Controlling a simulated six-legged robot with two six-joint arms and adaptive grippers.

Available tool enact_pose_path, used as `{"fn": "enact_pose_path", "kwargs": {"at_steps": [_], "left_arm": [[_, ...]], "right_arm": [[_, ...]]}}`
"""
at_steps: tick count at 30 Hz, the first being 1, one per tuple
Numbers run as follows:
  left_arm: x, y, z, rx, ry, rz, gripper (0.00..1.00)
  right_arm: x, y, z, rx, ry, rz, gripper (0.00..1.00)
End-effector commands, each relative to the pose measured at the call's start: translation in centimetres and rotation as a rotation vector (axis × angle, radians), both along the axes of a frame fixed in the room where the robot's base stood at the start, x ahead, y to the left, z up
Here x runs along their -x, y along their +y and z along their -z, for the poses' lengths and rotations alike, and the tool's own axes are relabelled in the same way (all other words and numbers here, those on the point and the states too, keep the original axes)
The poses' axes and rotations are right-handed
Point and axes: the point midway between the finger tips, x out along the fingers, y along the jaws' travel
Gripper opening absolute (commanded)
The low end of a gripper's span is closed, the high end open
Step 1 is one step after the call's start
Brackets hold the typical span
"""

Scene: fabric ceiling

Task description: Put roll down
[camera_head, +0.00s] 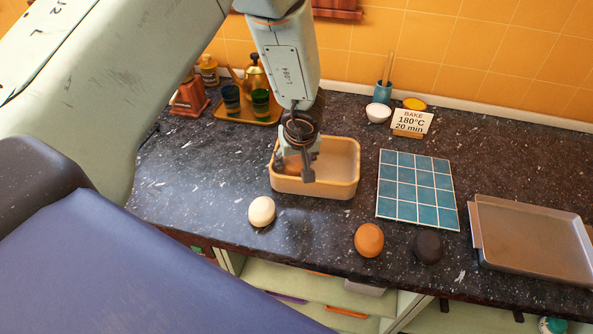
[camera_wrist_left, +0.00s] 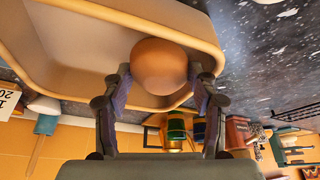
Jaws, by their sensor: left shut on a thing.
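My left gripper (camera_head: 296,165) is over the left part of the tan rectangular bin (camera_head: 330,189) in the head view. In the left wrist view the gripper (camera_wrist_left: 160,80) is shut on a round brown roll (camera_wrist_left: 160,64), with a dark finger on each side. The bin's rim (camera_wrist_left: 206,37) shows behind the roll there. The held roll is mostly hidden by the gripper in the head view, and I cannot tell its height exactly. On the counter lie a pale roll (camera_head: 261,211), an orange-brown roll (camera_head: 369,240) and a dark roll (camera_head: 428,247). My right gripper is out of view.
A blue tiled board (camera_head: 416,190) lies right of the bin, with a metal baking tray (camera_head: 533,240) further right. A sign (camera_head: 411,121) reads "BAKE 180°C 20 min". A tray of cups (camera_head: 248,112) stands at back left. The dark counter left of the bin is clear.

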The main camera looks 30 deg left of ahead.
Motion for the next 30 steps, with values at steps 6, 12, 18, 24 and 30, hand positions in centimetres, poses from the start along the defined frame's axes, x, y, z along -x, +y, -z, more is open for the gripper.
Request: {"fn": "enact_pose_path", "kwargs": {"at_steps": [6,12,18,24,30], "left_arm": [[-0.2,0.0,3.0,0.0,0.0,0.0,0.27],[-0.3,0.0,2.9,0.0,-0.001,-0.001,0.27],[-0.3,0.0,3.2,0.0,0.0,0.0,0.27],[-0.3,0.0,3.2,0.0,0.0,0.0,0.69],[-0.3,0.0,3.2,0.0,0.0,0.0,0.69]], "right_arm": [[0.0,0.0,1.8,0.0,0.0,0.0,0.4],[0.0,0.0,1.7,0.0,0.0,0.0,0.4],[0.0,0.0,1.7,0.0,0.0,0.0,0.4],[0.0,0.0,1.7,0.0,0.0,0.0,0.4],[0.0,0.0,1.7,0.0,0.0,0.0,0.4]]}}
